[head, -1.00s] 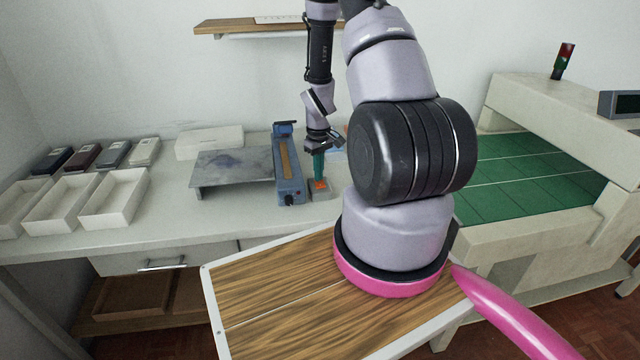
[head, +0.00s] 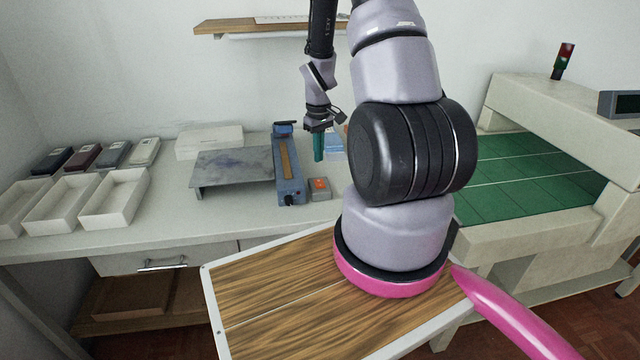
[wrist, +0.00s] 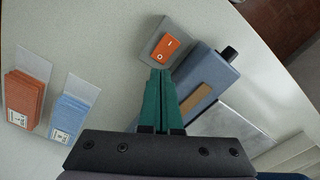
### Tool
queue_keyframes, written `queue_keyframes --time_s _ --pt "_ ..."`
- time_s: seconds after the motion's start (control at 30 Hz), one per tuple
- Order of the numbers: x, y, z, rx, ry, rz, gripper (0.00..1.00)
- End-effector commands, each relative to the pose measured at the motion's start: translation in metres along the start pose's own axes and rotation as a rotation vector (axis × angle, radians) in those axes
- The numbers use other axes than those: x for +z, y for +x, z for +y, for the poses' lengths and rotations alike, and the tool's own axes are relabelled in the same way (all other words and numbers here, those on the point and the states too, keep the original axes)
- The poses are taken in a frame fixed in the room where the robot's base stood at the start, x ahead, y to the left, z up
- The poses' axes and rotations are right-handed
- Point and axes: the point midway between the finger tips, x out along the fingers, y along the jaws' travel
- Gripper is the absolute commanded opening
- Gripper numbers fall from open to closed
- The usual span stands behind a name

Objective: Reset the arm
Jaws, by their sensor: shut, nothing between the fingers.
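My gripper (head: 318,147) points down above the table, with its green fingers together and nothing between them. In the wrist view the shut fingers (wrist: 159,98) also show close together. In the head view the fingertips are above and apart from a small grey box with an orange rocker switch (head: 319,184). The switch (wrist: 166,47) shows just beyond the fingertips in the wrist view. My arm hides part of the table to the right of the gripper in the head view.
A blue sealer-like device (head: 289,172) stands left of the switch, beside a grey raised plate (head: 234,167). White trays (head: 115,199) and several dark-to-pale packs (head: 99,155) are at left. Orange (wrist: 25,97) and blue card stacks (wrist: 69,117) lie nearby. A green belt (head: 520,175) is at right.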

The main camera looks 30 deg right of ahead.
Motion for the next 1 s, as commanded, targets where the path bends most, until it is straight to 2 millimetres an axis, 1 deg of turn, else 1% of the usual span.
queue_keyframes --time_s 0.43,0.47,0.53,0.57,0.67,0.7,0.77,0.8,0.83,0.87,0.9,0.97,1.0 --pt "0.000 -0.001 0.000 0.000 0.000 0.001 0.00" --pt "-0.001 -0.003 0.000 0.001 0.002 0.003 0.00" --pt "-0.003 -0.013 -0.002 0.005 0.012 0.014 0.00" --pt "-0.004 -0.020 -0.003 0.008 0.019 0.022 0.00" --pt "-0.008 -0.055 -0.009 0.019 0.058 0.060 0.00" --pt "-0.009 -0.074 -0.012 0.024 0.079 0.082 0.00" --pt "-0.009 -0.104 -0.019 0.028 0.114 0.115 0.00" --pt "-0.008 -0.123 -0.025 0.030 0.140 0.138 0.00" --pt "-0.007 -0.138 -0.029 0.030 0.158 0.156 0.00" --pt "-0.004 -0.151 -0.033 0.029 0.177 0.172 0.00" --pt "-0.002 -0.170 -0.039 0.027 0.200 0.196 0.00" --pt "0.004 -0.195 -0.049 0.023 0.235 0.230 0.00" --pt "0.009 -0.212 -0.056 0.019 0.259 0.254 0.00"
